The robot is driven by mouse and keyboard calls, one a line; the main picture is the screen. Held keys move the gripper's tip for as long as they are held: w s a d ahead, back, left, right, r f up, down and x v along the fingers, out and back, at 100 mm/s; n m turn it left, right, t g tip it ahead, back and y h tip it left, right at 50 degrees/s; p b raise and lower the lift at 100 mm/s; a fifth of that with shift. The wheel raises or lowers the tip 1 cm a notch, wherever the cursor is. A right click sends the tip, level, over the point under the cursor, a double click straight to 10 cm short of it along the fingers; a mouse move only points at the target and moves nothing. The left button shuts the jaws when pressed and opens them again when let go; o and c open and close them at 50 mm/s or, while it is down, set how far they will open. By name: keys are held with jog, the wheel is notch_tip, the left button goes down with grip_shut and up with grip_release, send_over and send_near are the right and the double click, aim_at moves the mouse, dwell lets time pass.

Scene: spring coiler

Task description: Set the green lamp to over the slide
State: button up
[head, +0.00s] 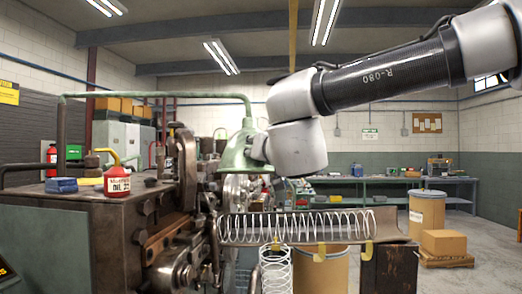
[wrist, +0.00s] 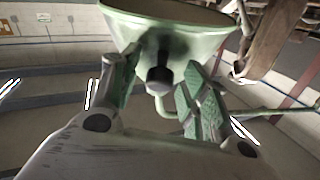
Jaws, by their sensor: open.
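The green lamp (head: 240,150) hangs from a long green pipe arm that reaches over the coiling machine from the left. Its head is above the left end of the slide (head: 392,239), near the machine's face. The slide is a trough with a coiled spring lying along it. My gripper (head: 258,150) is at the right side of the lamp head, its fingers partly hidden. In the wrist view the lamp shade (wrist: 180,35) fills the top. The open fingers (wrist: 160,82) stand on either side of its dark knob, with gaps visible; contact I cannot tell.
A spring hangs below the slide by a drum (head: 320,270). Another drum (head: 427,215) and a carton (head: 447,243) stand right.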

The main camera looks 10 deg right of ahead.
jog(key=s+d, duration=0.1)
jog(key=s, duration=1.1)
jog(key=shift+d, duration=0.25)
